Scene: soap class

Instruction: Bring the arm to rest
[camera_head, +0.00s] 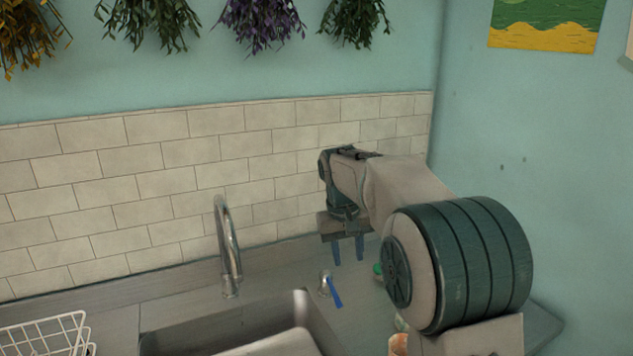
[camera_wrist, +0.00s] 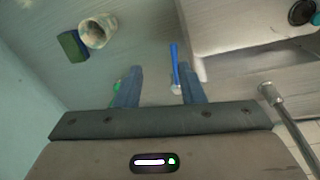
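My gripper (camera_head: 348,250) hangs above the counter to the right of the faucet, its two blue fingers pointing down. It also shows in the wrist view (camera_wrist: 159,88), where the fingers are spread apart with nothing held between them. My arm reaches in from the right side of the head view and hides part of the counter.
The sink (camera_head: 245,320) and curved faucet (camera_head: 228,250) are left of my gripper. A cup (camera_wrist: 97,31) and green block (camera_wrist: 72,46) are on the counter (camera_wrist: 145,30). A wire rack (camera_head: 45,335) is far left.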

